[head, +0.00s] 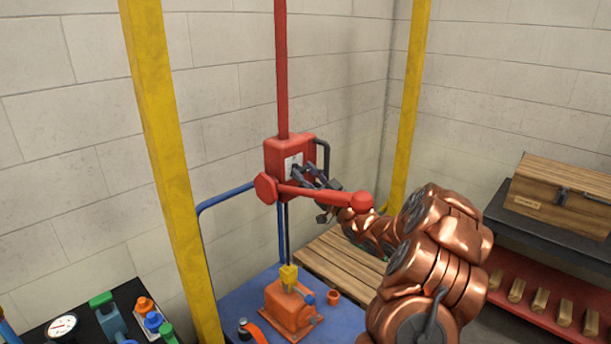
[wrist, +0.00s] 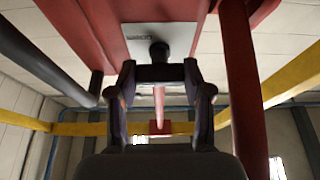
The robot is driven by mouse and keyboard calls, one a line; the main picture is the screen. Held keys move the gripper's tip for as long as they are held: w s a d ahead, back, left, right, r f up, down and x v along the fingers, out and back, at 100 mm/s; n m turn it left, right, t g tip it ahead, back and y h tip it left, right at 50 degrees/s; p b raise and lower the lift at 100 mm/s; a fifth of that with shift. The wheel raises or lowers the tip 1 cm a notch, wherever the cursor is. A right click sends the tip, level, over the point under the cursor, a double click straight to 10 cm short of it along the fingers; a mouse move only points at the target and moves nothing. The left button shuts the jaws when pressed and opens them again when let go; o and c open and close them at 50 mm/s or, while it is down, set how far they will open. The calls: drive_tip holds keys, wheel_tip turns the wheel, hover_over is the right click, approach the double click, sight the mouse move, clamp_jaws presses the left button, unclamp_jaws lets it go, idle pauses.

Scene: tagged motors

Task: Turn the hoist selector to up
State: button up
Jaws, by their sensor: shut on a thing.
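The red hoist box (head: 278,157) hangs on a red post and has a pale plate on its face. In the wrist view the plate (wrist: 190,38) carries the black hoist selector (wrist: 160,73), whose crosswise bar sits between my fingers. My gripper (head: 312,178) reaches the box from the right; in the wrist view my gripper (wrist: 159,78) is shut on this bar, one finger at each end. The head view hides most of the selector behind my fingers, and I cannot read its setting.
A red bar with rounded ends (head: 310,193) passes close in front of my gripper. A dark bent handle (head: 325,155) is on the box's right. The yellow hook (head: 289,275) hangs at the orange motor (head: 288,310) on a blue surface (head: 232,302). Yellow posts (head: 165,130) flank the hoist.

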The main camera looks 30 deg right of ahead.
drive_tip(key=shift+d+r+n+g+y+b, duration=0.1)
drive_tip(key=shift+n+g+y+b, duration=0.95)
drive_tip(key=shift+n+b, duration=2.25)
drive_tip(key=shift+d+r+n+g+y+b, duration=0.1)
drive_tip(key=shift+n+g+y+b, duration=0.95)
drive_tip(key=shift+n+b, duration=2.25)
drive_tip(key=shift+n+g+y+b, duration=0.5)
drive_tip(key=shift+n+g+b, duration=1.35)
drive_tip(key=shift+n, duration=2.55)
drive_tip(key=shift+t+b, duration=0.3)
drive_tip(key=shift+t, duration=0.05)
drive_tip(key=o, duration=0.9)
drive_tip(key=shift+d, duration=0.1)
drive_tip(key=v, duration=1.2)
drive_tip(key=shift+r, duration=0.1)
